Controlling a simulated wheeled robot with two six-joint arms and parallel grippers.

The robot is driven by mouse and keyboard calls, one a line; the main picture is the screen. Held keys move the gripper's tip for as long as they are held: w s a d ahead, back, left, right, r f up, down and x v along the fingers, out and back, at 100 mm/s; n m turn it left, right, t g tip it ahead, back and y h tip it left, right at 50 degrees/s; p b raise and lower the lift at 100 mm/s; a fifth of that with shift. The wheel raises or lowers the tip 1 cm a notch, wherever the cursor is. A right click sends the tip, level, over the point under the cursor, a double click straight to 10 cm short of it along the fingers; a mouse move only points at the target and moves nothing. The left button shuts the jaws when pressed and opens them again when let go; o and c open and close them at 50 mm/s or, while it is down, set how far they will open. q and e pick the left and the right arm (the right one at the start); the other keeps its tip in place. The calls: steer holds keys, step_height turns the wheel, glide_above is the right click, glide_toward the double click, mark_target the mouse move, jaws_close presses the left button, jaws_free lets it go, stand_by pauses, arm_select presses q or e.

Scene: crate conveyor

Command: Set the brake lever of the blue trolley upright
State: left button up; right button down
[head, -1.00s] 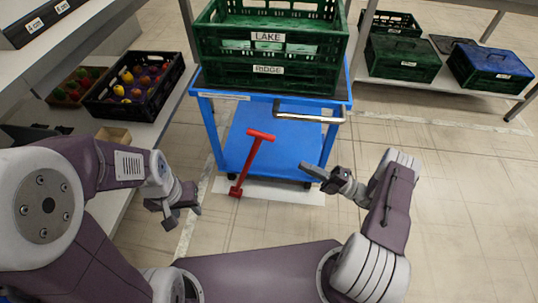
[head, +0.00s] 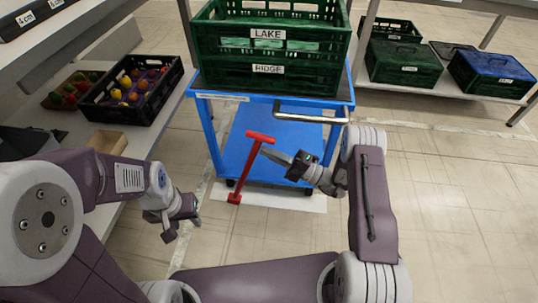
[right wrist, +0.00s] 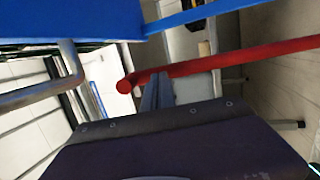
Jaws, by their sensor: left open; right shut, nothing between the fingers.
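The blue trolley (head: 206,130) stands ahead of me, with stacked green crates on its top shelf. Its red brake lever (head: 248,175) leans over, its T-shaped top tilted to the right and its foot low at the left. My right gripper (head: 266,153) is shut and empty, its tip close to the lever just below the crossbar. In the right wrist view the red lever (right wrist: 240,58) crosses just beyond my fingers (right wrist: 157,92); I cannot tell if they touch. My left gripper (head: 182,222) is open and empty at the lower left, away from the trolley.
The trolley's metal handle (head: 310,119) juts out above my right gripper. A crate labelled LAKE (head: 270,33) sits on one labelled RIDGE (head: 270,70). A shelf at left holds a black crate of fruit (head: 110,115). Floor at right is clear.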

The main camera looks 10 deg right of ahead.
steer(key=shift+n+g+h, duration=0.3)
steer(key=shift+g+h, duration=0.3)
steer(key=shift+h, duration=0.1)
steer(key=a+r+p, duration=0.1)
steer(key=a+p, duration=0.1)
steer(key=w+a+r+p, duration=0.1)
steer(key=a+p, duration=0.1)
steer(key=a+r+p, duration=0.1)
steer(key=a+p, duration=0.1)
steer(key=p, duration=0.1)
steer(key=shift+w+r, duration=0.25)
steer(key=shift+r, duration=0.1)
steer(key=w+a+h+p, duration=0.1)
steer(key=a+p, duration=0.2)
steer(key=a, duration=0.2)
steer(key=shift+w+a+g+h, duration=0.3)
steer(key=shift+a+g, duration=0.1)
steer(key=shift+d, duration=0.1)
